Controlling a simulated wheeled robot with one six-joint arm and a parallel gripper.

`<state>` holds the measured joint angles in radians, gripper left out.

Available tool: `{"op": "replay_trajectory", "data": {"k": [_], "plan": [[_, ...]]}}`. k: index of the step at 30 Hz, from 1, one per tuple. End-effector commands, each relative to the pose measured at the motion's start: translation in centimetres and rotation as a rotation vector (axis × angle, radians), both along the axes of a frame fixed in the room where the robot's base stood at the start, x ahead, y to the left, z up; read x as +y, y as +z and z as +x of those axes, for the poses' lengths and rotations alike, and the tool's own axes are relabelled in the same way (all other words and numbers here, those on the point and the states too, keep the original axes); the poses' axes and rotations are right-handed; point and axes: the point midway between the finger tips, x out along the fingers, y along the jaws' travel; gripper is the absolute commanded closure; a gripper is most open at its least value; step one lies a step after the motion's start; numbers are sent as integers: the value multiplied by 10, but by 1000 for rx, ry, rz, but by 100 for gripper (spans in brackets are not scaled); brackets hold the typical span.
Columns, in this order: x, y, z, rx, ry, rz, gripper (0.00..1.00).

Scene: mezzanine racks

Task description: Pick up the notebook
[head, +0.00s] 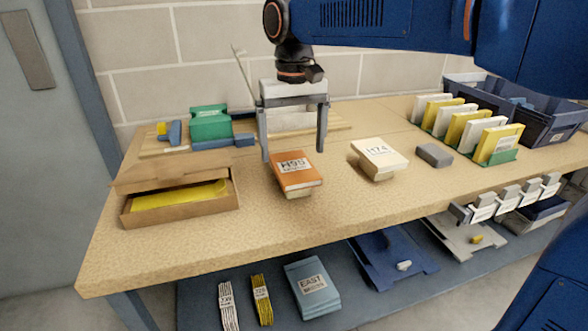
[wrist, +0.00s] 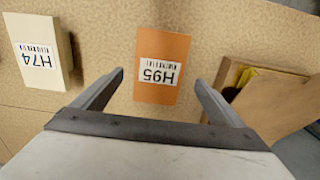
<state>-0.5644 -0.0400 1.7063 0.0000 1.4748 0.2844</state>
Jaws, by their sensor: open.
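An orange notebook (head: 298,181) labelled H95 lies flat on the wooden workbench, apparently on a small block. A cream notebook (head: 379,157) labelled H74 lies to its right on a similar block. My gripper (head: 293,155) is open and empty, pointing down above and slightly behind the orange notebook. In the wrist view the orange notebook (wrist: 162,50) lies between and beyond the fingertips, and neither finger visibly touches it. The cream notebook (wrist: 37,52) is at the left of that view.
An open cardboard box (head: 180,207) with yellow contents stands left of the orange notebook. A grey block (head: 434,155) lies right of the cream one. A green rack (head: 497,158) holds several white and yellow items. Bench front is clear between box and cream notebook, apart from the orange notebook.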

Motion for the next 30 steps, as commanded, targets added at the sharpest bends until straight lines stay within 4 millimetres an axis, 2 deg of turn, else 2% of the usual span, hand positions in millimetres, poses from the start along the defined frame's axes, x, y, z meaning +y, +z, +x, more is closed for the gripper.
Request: {"op": "replay_trajectory", "data": {"k": [4, 9, 17, 23, 24, 30], "plan": [[-3, -22, -2, 2, 0, -2, 8], [-2, -37, -1, 1, 0, 0, 8], [-2, -39, -1, 1, 0, 0, 8], [-2, -39, -1, 1, 0, 0, 53], [-2, -39, -1, 1, 0, 0, 56], [-2, -38, -1, 0, 0, 0, 56]]}}
